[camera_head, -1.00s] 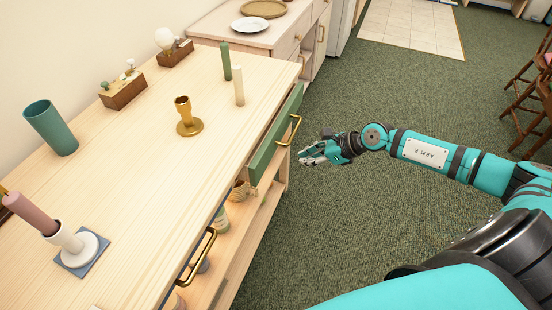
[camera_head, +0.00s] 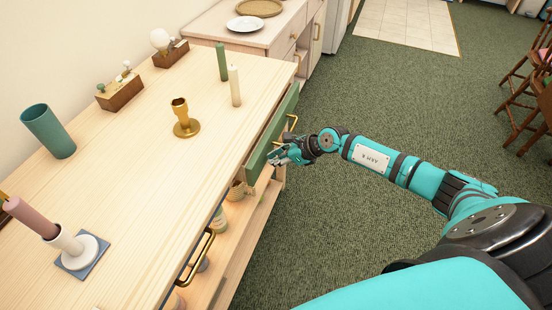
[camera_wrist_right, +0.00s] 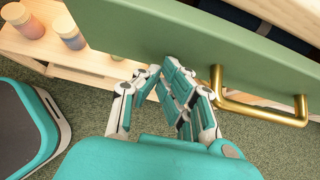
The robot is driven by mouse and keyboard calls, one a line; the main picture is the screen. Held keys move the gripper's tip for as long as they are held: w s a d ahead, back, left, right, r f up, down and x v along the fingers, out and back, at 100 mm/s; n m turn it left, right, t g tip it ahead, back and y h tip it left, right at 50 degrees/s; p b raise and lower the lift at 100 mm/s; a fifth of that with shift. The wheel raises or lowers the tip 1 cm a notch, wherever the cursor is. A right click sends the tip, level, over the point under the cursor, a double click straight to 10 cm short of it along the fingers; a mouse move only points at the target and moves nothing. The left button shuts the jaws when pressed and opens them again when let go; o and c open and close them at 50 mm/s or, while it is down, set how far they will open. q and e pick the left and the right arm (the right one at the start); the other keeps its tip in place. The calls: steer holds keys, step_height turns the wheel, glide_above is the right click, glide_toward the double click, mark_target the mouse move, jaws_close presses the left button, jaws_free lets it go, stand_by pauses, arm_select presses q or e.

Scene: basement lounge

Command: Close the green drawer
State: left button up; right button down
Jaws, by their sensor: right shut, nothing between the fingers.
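The green drawer (camera_head: 268,137) sits in the right front of the light wooden sideboard and stands a little way out. Its brass handle (camera_head: 291,124) is on its front face. In the right wrist view the green front (camera_wrist_right: 180,38) crosses the top, with the handle (camera_wrist_right: 262,112) at right. My right gripper (camera_head: 278,157) is shut and empty, with its fingers close to the drawer front near the lower end, beside the handle. The fingers (camera_wrist_right: 165,82) show at the green front in the right wrist view; I cannot tell if they touch. My left gripper is not in view.
The sideboard top (camera_head: 130,190) bears a brass candle holder (camera_head: 184,122), a teal cup (camera_head: 48,131), candles and a pink candle (camera_head: 31,216) in a white holder. A second brass handle (camera_head: 199,256) is nearer.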

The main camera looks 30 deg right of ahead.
steer(key=w+a, duration=0.2)
steer(key=w+a+b, duration=0.1)
steer(key=w+a, duration=0.1)
steer(key=w, duration=0.1)
steer(key=shift+w+a, duration=0.1)
steer(key=shift+a, duration=0.2)
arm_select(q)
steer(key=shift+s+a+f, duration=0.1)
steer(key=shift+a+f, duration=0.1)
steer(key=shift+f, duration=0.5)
arm_select(e)
steer(key=shift+r, duration=0.1)
